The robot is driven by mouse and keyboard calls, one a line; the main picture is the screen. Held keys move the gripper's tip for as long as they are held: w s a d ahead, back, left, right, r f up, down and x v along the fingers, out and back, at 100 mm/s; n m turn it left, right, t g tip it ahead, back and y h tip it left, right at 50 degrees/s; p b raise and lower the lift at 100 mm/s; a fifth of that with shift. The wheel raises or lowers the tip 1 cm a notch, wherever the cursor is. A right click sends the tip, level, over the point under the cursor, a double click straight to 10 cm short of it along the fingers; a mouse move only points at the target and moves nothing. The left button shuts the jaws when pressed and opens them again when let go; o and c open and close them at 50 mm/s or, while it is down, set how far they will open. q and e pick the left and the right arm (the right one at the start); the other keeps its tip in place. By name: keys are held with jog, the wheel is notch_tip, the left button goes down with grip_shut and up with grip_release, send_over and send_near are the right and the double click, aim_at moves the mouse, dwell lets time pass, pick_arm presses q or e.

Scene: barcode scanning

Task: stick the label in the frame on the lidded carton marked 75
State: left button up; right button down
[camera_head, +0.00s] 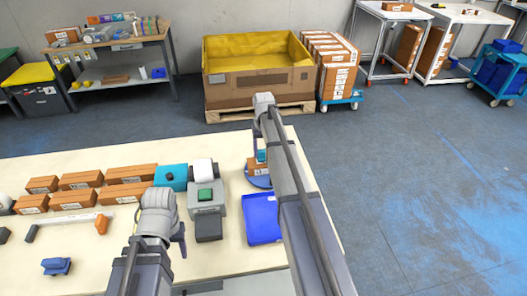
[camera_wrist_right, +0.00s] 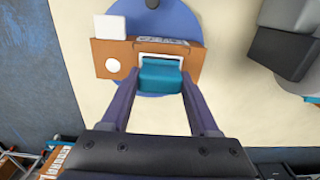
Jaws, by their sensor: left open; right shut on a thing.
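My right gripper (camera_wrist_right: 160,97) is shut on a teal block (camera_wrist_right: 160,76) with one finger on each side. The block is over a brown carton (camera_wrist_right: 120,55), against a white-edged frame (camera_wrist_right: 175,57) on its face. I cannot tell if they touch, and any label under the block is hidden. The carton also bears a white rectangle, a white disc and a small printed strip; no 75 is readable. It sits on a round blue plate (camera_wrist_right: 190,18). In the head view the carton (camera_head: 257,168) is partly behind my right arm. My left gripper (camera_head: 172,243) is open and empty over the table.
A teal device (camera_head: 172,178) and a grey unit with a green top (camera_head: 205,196) stand left of the plate. A blue tray (camera_head: 262,220) lies in front of it. Several brown cartons (camera_head: 125,190) stand at left. A blue item (camera_head: 56,266) lies front left.

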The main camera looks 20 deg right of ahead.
aim_at(263, 150)
jog(key=shift+f+b, duration=0.55)
dwell(1.2)
jog(key=shift+s, duration=0.1)
notch_tip(263, 150, up, 7)
jog(key=p, duration=0.7)
dwell(0.5)
